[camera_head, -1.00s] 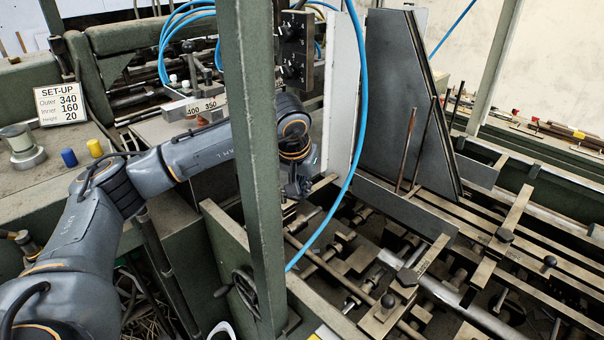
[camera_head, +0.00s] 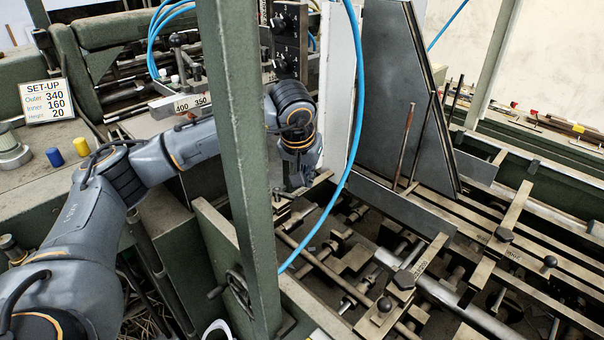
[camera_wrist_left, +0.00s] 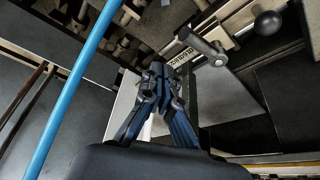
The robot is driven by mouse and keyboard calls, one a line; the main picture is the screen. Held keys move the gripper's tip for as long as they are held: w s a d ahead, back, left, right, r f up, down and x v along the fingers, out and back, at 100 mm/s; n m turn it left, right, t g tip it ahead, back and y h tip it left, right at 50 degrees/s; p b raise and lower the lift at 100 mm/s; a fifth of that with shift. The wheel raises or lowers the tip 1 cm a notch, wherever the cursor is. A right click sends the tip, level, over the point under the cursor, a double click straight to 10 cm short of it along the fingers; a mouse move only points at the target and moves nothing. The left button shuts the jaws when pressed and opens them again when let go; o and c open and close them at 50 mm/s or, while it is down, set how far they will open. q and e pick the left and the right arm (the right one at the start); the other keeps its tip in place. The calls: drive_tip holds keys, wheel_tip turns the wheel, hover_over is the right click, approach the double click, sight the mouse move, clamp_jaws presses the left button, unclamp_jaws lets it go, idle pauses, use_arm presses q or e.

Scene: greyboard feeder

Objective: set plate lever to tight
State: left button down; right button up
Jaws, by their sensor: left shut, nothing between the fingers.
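My left gripper (camera_wrist_left: 160,72) is shut and empty in the left wrist view. Its fingertips are just left of and below a grey lever (camera_wrist_left: 202,46) with a cylindrical handle, with a visible gap in the picture. A small label strip (camera_wrist_left: 184,57) lies beside the lever; its words are too small to read surely. In the head view my left gripper (camera_head: 293,186) hangs low over the machine bed, right of the green post; the fingertips are hard to make out there. I cannot pick out the lever in the head view. My right gripper is not in view.
A green post (camera_head: 240,180) stands in front of my left forearm. A blue hose (camera_head: 352,150) hangs right of the gripper, before a white panel (camera_head: 338,80) and a dark upright plate (camera_head: 385,100). A black ball knob (camera_wrist_left: 268,23) is near the lever. Rails and rods fill the bed.

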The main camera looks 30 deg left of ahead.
use_arm(q)
drive_tip(key=w+b+v, duration=0.1)
drive_tip(key=b+v, duration=0.1)
drive_tip(key=v, duration=0.7)
drive_tip(key=shift+a+r, duration=0.45)
drive_tip(key=shift+a, duration=0.1)
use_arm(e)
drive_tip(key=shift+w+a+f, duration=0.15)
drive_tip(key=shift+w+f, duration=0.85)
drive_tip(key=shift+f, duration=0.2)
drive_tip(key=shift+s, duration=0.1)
